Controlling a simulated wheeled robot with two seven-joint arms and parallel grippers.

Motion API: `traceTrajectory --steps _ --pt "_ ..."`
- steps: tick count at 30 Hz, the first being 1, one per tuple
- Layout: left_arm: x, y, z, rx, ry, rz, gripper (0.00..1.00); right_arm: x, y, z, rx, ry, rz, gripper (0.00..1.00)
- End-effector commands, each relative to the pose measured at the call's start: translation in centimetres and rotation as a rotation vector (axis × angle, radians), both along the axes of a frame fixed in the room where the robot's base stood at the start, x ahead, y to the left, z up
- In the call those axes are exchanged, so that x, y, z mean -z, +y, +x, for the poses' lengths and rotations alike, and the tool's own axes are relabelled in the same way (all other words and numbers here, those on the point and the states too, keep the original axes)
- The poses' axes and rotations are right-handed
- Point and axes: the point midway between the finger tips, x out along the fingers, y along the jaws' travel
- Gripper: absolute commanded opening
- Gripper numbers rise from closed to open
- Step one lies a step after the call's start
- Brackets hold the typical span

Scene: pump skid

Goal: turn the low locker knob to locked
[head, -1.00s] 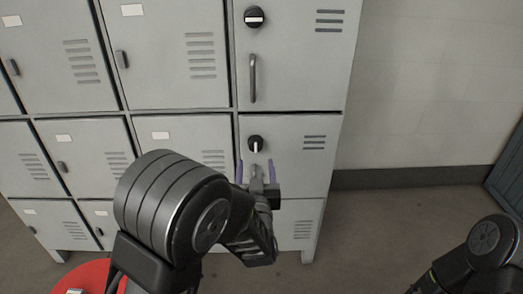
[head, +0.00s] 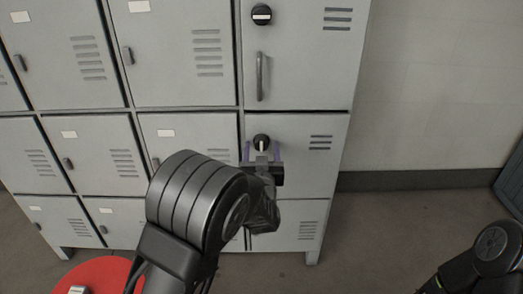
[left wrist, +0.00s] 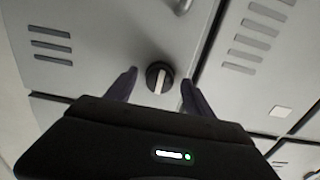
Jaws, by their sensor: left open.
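The low locker knob (head: 261,140) is a round black dial with a white bar, on the lower right locker door (head: 315,170). In the head view its bar stands about upright. It also shows in the left wrist view (left wrist: 159,68), between the fingers. My left gripper (head: 264,151) is open in front of the door, just below the knob in the head view. Its fingertips lie on either side of the knob, and I cannot tell how far they are from the door. My right gripper is out of view; part of my right arm shows at lower right.
The upper locker door has another black knob (head: 261,15) with a level white bar, and a vertical handle (head: 260,76). More grey lockers (head: 75,60) stand to the left. A red round object (head: 95,275) is on the floor at lower left. The floor right of the lockers is clear.

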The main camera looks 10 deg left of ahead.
Motion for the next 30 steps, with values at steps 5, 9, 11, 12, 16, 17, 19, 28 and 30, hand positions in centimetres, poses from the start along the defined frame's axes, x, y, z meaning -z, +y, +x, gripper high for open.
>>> traceTrajectory --steps 5,9,11,12,16,17,19,28,30 --pt "-0.02 0.00 -0.02 0.000 0.000 0.000 0.61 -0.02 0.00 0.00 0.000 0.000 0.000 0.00" --pt "-0.03 -0.02 -0.03 0.000 0.000 -0.001 0.50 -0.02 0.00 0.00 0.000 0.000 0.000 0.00" --pt "-0.03 -0.02 -0.04 0.000 0.000 -0.001 0.45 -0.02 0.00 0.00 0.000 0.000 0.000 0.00" --pt "-0.03 -0.02 -0.04 0.000 -0.001 -0.001 0.41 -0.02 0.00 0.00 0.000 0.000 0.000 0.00" --pt "-0.03 -0.02 -0.04 0.000 -0.001 -0.001 0.31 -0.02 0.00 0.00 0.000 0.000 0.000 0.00" --pt "-0.04 -0.02 -0.04 0.000 -0.001 -0.001 0.28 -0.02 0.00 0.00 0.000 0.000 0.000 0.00" --pt "-0.04 -0.02 -0.05 0.000 -0.001 -0.001 0.23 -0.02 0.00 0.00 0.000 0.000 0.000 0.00" --pt "-0.03 -0.02 -0.05 0.000 -0.001 -0.001 0.00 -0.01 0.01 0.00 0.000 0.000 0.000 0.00" --pt "-0.03 -0.02 -0.05 0.000 -0.001 -0.002 0.00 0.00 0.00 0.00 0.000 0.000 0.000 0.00"
